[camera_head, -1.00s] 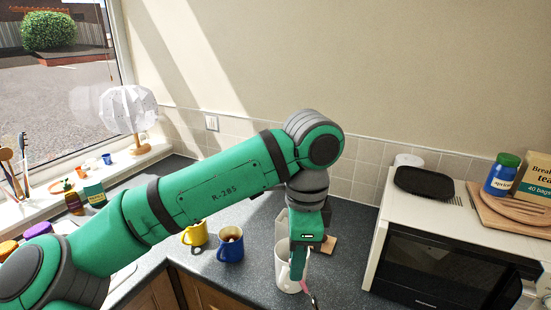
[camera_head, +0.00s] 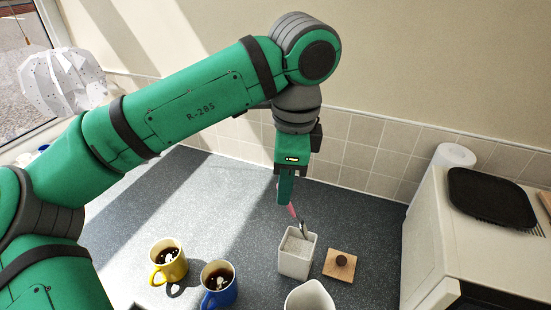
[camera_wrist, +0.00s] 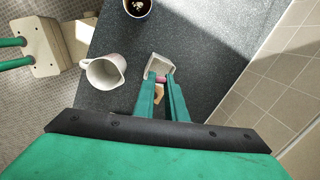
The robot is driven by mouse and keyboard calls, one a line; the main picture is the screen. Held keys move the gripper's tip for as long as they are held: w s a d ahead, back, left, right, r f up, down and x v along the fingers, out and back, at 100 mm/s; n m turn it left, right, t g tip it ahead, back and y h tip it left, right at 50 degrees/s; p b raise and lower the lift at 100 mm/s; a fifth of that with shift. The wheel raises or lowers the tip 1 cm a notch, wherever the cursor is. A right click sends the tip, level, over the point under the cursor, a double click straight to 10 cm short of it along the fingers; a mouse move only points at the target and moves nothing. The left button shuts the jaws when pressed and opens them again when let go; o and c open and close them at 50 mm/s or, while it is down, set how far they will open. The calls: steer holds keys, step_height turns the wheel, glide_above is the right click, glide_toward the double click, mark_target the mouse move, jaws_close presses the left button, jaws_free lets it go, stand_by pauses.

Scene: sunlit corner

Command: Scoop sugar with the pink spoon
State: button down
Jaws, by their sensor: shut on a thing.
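My gripper (camera_head: 286,198) is shut on the pink spoon (camera_head: 292,211), whose handle slants down to the right. The spoon's grey lower end is at the opening of the square white sugar pot (camera_head: 295,263); I cannot tell whether its tip is in the sugar. Pale sugar (camera_head: 296,242) shows inside the pot. In the wrist view, my fingertips (camera_wrist: 161,80) hold a pink bit of the spoon (camera_wrist: 162,78) beside the pot (camera_wrist: 158,62); the fingers hide the rest.
A wooden lid with a dark knob (camera_head: 340,265) lies right of the pot. A white jug (camera_head: 310,297) stands in front. Blue (camera_head: 219,287) and yellow (camera_head: 168,262) mugs with dark drink stand to the left. The microwave (camera_head: 430,250) bounds the right; the counter behind is clear.

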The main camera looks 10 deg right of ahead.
step_height(320, 180, down, 6)
steer(key=w, duration=0.1)
stand_by(0.7)
steer(key=shift+f, duration=0.8)
stand_by(2.3)
steer(key=shift+r, duration=0.1)
step_height(320, 180, up, 7)
stand_by(1.0)
stand_by(0.5)
